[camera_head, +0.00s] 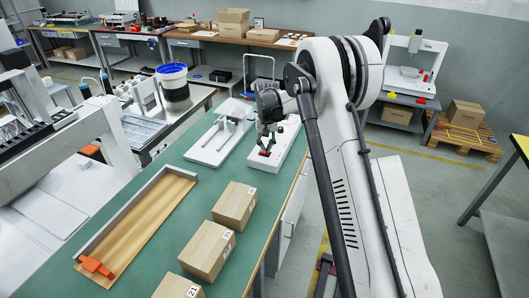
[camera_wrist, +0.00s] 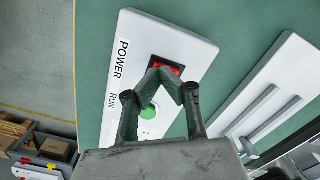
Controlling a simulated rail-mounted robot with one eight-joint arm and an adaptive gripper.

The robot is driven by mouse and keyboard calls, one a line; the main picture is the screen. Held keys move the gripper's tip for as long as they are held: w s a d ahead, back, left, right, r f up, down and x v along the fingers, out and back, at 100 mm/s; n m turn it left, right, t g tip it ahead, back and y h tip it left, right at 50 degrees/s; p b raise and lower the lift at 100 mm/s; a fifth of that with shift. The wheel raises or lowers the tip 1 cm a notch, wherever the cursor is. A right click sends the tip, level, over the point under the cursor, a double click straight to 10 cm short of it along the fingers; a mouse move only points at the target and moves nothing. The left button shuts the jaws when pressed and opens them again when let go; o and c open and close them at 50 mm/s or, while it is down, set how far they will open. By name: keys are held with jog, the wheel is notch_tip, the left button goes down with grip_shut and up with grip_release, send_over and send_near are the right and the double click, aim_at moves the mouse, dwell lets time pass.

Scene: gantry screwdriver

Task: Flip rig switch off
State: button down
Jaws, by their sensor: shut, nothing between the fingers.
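The rig is a white panel (camera_head: 285,143) on the green bench; it also shows in the wrist view (camera_wrist: 190,42) with the printed words POWER and RUN. Its red switch in a black frame (camera_wrist: 175,67) sits beside POWER, and a green button (camera_wrist: 149,111) sits beside RUN. My gripper (camera_wrist: 161,74) is shut and empty, with its fingertips over the red switch and partly hiding it. I cannot tell whether they touch it or which way the switch is tipped. In the head view, my gripper (camera_head: 266,146) is at the panel, pointing down, with red showing just below.
A second white panel with raised bars (camera_head: 218,138) lies left of the rig. Cardboard boxes (camera_head: 235,206) and a wooden tray (camera_head: 140,222) with an orange piece (camera_head: 95,266) stand nearer on the bench. A blue-topped bucket (camera_head: 173,82) stands behind left.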

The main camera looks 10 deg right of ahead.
jog(key=shift+f, duration=0.2)
jog(key=shift+r+p, duration=1.05)
jog(key=shift+r, duration=2.5)
